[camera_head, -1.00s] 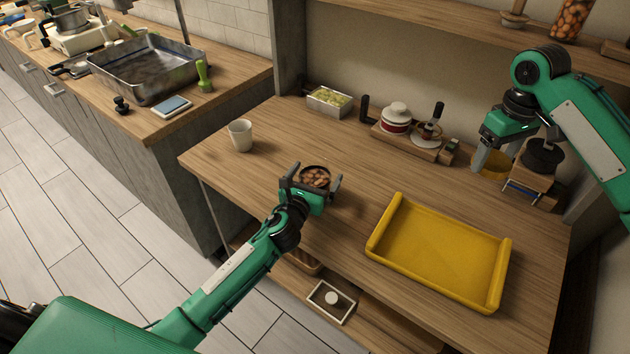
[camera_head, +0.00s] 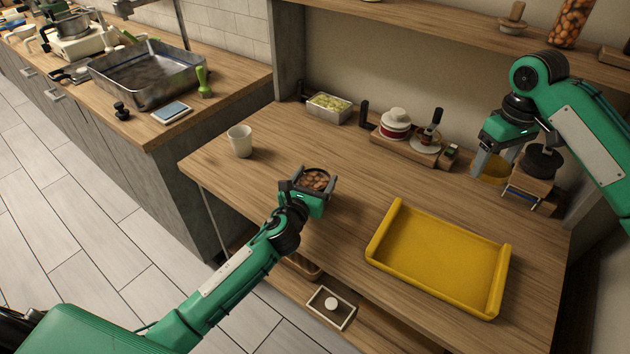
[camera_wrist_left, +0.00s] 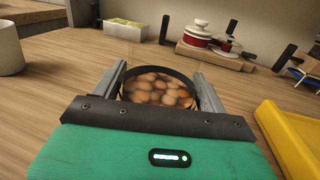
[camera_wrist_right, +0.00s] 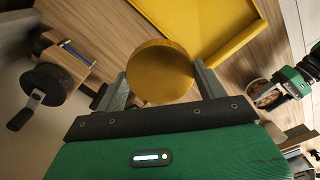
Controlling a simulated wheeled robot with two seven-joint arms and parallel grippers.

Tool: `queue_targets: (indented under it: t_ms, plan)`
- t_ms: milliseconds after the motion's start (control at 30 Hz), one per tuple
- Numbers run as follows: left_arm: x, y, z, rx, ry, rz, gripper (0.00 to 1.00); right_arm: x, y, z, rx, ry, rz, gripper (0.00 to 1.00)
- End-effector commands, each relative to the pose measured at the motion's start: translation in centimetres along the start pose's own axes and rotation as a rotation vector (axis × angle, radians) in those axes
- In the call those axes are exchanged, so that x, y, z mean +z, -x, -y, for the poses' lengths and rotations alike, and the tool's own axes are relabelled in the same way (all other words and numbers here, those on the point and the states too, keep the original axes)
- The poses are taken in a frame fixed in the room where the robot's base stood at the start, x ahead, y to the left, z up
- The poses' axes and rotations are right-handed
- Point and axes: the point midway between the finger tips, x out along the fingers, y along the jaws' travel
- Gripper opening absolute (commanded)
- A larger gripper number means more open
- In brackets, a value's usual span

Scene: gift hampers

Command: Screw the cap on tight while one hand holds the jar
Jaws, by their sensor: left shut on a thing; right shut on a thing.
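An open jar (camera_head: 315,179) full of brown nuts or similar pieces stands on the wooden table, left of the yellow tray. My left gripper (camera_head: 313,180) is shut around the jar; in the left wrist view the jar (camera_wrist_left: 160,88) sits between both fingers and its top is uncovered. A round gold cap (camera_head: 492,168) is held by my right gripper (camera_head: 495,158) above the right back of the table. In the right wrist view the cap (camera_wrist_right: 160,72) is pinched between the two fingers. The cap is well apart from the jar.
A yellow tray (camera_head: 372,253) lies on the table between the two grippers' sides. A white cup (camera_head: 240,141) stands left of the jar.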

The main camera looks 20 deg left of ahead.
Motion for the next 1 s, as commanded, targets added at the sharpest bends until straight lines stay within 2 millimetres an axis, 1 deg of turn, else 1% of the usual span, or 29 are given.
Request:
queue_targets:
  t_ms: [33,267,1000]
  plan:
    - [0.7,-0.1,0.0,-0.002,-0.003,0.004,0.40,0.0,0.2,0.0,0.000,0.000,0.000,0.50]
    - [3.0,0.0,0.0,-0.002,-0.002,0.005,0.40,0.0,0.7,0.0,0.000,0.000,0.000,0.50]
    - [12.7,0.0,0.0,-0.002,-0.002,0.005,0.40,0.0,1.5,0.0,0.000,0.000,0.000,0.50]
